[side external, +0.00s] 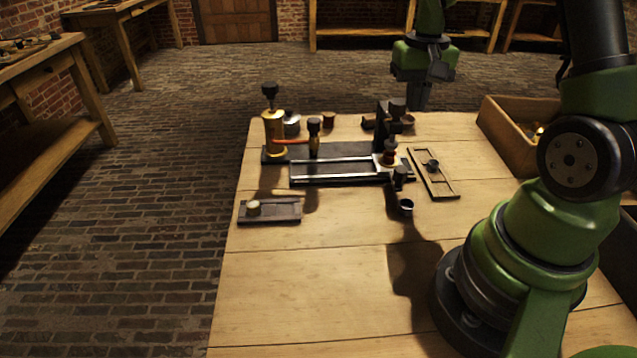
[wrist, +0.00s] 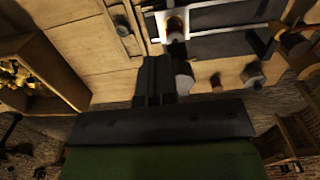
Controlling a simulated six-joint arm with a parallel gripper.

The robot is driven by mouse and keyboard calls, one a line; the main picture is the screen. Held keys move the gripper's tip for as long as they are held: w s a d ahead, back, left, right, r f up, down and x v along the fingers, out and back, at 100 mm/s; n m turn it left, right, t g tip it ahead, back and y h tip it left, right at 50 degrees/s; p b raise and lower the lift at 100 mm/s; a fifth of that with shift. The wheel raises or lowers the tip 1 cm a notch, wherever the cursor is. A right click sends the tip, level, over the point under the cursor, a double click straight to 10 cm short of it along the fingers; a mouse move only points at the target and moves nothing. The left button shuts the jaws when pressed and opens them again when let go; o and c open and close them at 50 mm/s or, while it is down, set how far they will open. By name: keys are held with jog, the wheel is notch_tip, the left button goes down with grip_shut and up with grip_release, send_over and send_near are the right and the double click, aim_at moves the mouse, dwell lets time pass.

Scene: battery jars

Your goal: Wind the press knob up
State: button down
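A dark round knob (side external: 397,105) stands beside the black upright (side external: 381,122) at the right end of the rail fixture. It appears to be the press knob. In the wrist view a dark-topped cylinder (wrist: 183,80), seemingly this knob, sits just right of the fingers. My gripper (side external: 419,98) hangs behind and right of the knob. In the wrist view the fingers of my gripper (wrist: 156,62) lie together with nothing visible between them. I cannot tell whether they touch the knob. Another black knob (side external: 270,90) tops the brass cylinder (side external: 274,132) at the left.
The metal rails (side external: 335,168) run across the table, with a hammer-like tool (side external: 314,135) behind them. A wooden frame (side external: 433,173) lies to the right, and a wooden crate (side external: 512,150) stands beyond it. A small tray (side external: 284,213) lies front left. The table's front is mostly clear.

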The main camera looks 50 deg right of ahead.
notch_tip(320, 180, up, 5)
jog(key=shift+w, duration=0.15)
